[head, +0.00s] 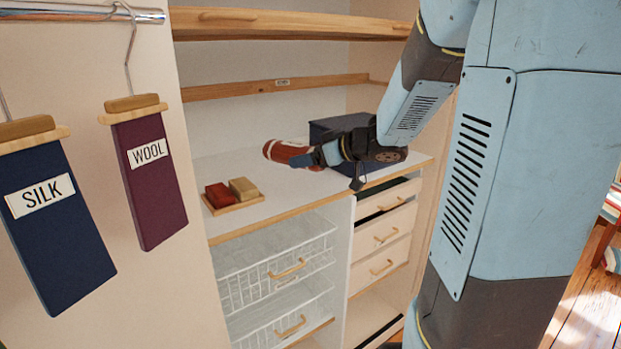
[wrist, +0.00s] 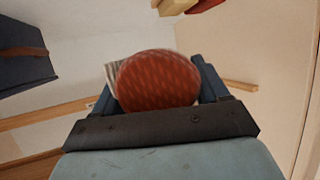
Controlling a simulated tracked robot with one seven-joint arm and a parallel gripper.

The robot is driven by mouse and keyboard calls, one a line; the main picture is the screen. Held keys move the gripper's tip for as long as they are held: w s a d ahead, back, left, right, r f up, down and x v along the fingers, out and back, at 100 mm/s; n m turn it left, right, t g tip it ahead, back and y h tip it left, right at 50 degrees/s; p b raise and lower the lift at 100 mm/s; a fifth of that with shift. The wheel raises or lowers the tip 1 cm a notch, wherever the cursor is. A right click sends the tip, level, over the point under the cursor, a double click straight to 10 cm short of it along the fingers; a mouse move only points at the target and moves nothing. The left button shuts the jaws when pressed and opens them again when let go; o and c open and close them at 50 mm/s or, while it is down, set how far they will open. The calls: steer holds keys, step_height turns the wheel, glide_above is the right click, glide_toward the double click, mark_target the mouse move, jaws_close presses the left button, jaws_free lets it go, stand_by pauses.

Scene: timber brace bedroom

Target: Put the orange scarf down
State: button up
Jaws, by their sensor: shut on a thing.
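The orange scarf (head: 280,151) is a rolled, reddish-orange bundle with a pale band, held above or at the white counter top (head: 225,170). I cannot tell whether it touches the counter. My gripper (head: 318,156) is shut on it, reaching in from the right. In the wrist view the scarf (wrist: 160,82) shows its round, patterned end between the fingers of my gripper (wrist: 156,88). A pale striped patch shows at its left side there. The gripper hides part of the roll.
A small wooden tray (head: 236,208) with a red and a tan block stands left on the counter. A dark blue box (head: 335,127) stands behind my gripper. Below are wire baskets (head: 275,265) and partly open drawers (head: 385,232). SILK (head: 60,240) and WOOL (head: 155,205) tags hang left.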

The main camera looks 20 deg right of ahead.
steer(key=w+d+f, duration=0.2)
steer(key=w+f, duration=0.1)
steer(key=w, duration=0.3)
glide_above(310, 190)
steer(key=s, duration=0.1)
steer(key=f, duration=0.4)
steer(key=shift+s+a, duration=0.2)
steer(key=shift+a, duration=0.15)
steer(key=shift+w+d+f, duration=0.25)
steer(key=shift+w+f, duration=0.45)
steer(key=shift+f, duration=1.75)
steer(key=o, duration=1.1)
steer(key=shift+d, duration=0.1)
